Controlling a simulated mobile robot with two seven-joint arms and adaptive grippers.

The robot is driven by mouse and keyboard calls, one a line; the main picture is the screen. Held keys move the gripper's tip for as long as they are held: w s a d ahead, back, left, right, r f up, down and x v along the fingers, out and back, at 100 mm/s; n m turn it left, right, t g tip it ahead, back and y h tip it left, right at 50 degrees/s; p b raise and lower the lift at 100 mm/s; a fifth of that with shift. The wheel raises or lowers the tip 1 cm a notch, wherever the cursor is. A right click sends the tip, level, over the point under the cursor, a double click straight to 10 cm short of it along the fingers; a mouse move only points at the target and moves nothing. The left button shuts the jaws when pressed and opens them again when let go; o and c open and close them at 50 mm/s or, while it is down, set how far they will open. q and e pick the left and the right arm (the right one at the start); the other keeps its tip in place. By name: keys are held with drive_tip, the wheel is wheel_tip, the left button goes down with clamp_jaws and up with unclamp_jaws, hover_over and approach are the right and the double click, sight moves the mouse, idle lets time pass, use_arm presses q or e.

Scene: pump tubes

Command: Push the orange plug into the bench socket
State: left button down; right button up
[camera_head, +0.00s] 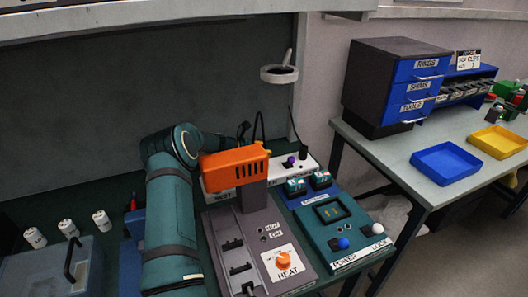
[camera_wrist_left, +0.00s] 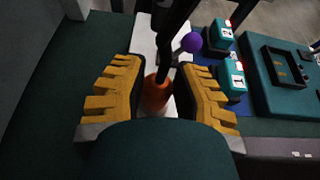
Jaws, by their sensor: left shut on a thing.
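In the left wrist view, the orange plug (camera_wrist_left: 157,96) stands between the yellow ribbed fingers of my left gripper (camera_wrist_left: 160,86), which is shut on it. A black cable runs up from the plug. A white socket strip (camera_wrist_left: 147,42) lies beyond and under the plug; whether the plug touches it cannot be told. In the head view, the strip (camera_head: 307,163) sits at the back of the bench, partly hidden. There the orange head of the heat machine (camera_head: 235,163) hides most of my left gripper and the plug. My right gripper is not in view.
A purple knob-like plug (camera_wrist_left: 191,42) stands on the strip just right of my gripper. The heat machine (camera_head: 238,240) and teal power unit (camera_head: 345,235) stand in front. Trays (camera_head: 447,163) lie at right.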

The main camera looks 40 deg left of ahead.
use_arm(q)
drive_tip(key=shift+s+d+f, duration=0.1)
drive_tip(key=shift+f, duration=0.45)
drive_tip(key=c, duration=0.7)
unclamp_jaws()
drive_tip(key=shift+f, duration=0.1)
drive_tip(key=shift+s, duration=0.1)
drive_tip(key=shift+s+a+r, duration=0.25)
drive_tip(key=shift+s+a, duration=0.15)
drive_tip(key=shift+s, duration=0.1)
drive_tip(key=shift+w+r+v, duration=0.1)
drive_tip(key=shift+r+v, duration=0.1)
drive_tip(key=shift+v, duration=0.95)
drive_tip(key=shift+w+r+v, duration=0.1)
drive_tip(key=shift+r+v, duration=0.05)
drive_tip(key=shift+v, duration=1.05)
drive_tip(key=shift+w+r+v, duration=0.1)
drive_tip(key=shift+r+v, duration=0.1)
drive_tip(key=shift+v, duration=0.95)
